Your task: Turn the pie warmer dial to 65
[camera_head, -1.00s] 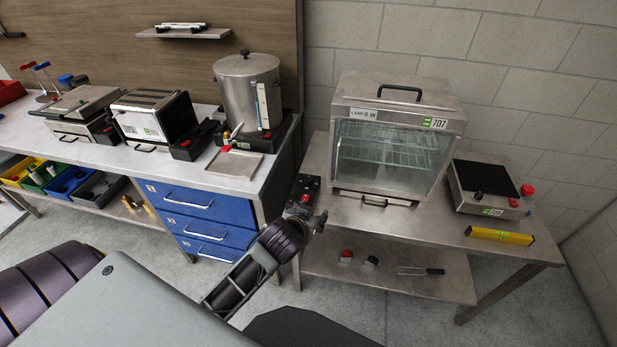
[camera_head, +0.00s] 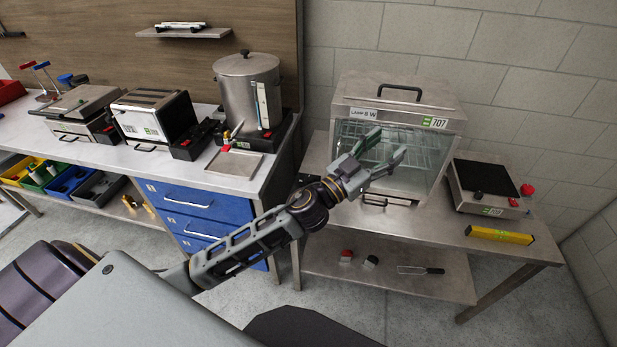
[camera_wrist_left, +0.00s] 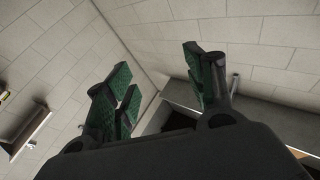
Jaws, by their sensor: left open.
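The pie warmer (camera_head: 400,104), a steel cabinet with a glass front and a top handle, stands on the steel table (camera_head: 415,218). A dark control box with red parts showed at its left earlier; my left arm now covers most of that spot, and I cannot make out a dial or its setting. My left gripper (camera_head: 388,155) is open and empty, in front of the warmer's glass in the head view. I cannot tell how far it is from the glass. Its green-padded fingers show spread apart in the left wrist view (camera_wrist_left: 160,72). My right gripper is not in view.
A hot plate with a black top (camera_head: 484,182) and a yellow level (camera_head: 499,235) are on the table's right. A shelf below holds small items. At left, a counter carries an urn (camera_head: 247,85), a toaster-like machine (camera_head: 150,112) and a tray (camera_head: 235,163).

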